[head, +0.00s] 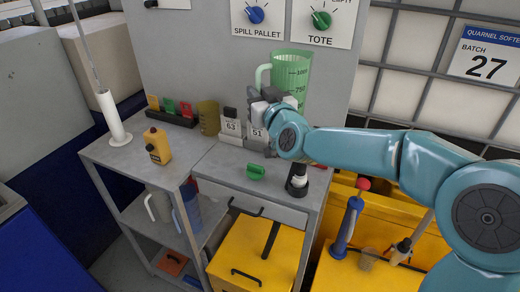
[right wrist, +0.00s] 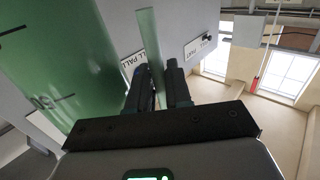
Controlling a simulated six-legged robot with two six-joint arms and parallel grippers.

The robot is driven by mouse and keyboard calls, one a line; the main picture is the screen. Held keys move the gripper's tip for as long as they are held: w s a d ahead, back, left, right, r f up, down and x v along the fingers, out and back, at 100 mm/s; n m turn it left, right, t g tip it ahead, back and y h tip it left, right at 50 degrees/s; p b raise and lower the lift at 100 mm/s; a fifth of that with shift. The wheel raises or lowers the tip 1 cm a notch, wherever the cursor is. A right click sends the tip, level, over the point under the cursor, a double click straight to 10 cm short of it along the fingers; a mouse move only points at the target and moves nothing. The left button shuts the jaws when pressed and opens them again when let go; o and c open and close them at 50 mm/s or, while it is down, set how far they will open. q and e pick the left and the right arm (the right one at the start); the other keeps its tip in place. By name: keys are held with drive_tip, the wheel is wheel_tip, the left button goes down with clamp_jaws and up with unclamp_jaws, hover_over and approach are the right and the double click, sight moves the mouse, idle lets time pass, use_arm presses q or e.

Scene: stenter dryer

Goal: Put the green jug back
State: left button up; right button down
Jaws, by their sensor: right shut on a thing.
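The green jug (head: 296,72) is translucent, has measuring marks and is upright behind my right gripper (head: 264,97), over the back of the grey bench. My right gripper hides its lower part, so I cannot tell whether its base touches the bench top. In the right wrist view the jug's body (right wrist: 55,60) fills the left side. There my right gripper (right wrist: 158,80) is shut on the jug's handle (right wrist: 150,38), which runs between the two dark fingers. My left gripper is not in view.
The grey bench (head: 222,160) carries numbered cards (head: 230,126), an amber beaker (head: 209,118), a yellow bottle (head: 158,146) and a green knob-like piece (head: 256,172). A dark stand (head: 297,182) is near its right edge. Yellow bins (head: 250,250) are below.

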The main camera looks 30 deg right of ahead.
wheel_tip(320, 180, down, 14)
drive_tip(key=shift+w+a+f, duration=0.1)
drive_tip(key=shift+w, duration=0.05)
drive_tip(key=shift+w+f, duration=0.1)
drive_tip(key=shift+f, duration=0.2)
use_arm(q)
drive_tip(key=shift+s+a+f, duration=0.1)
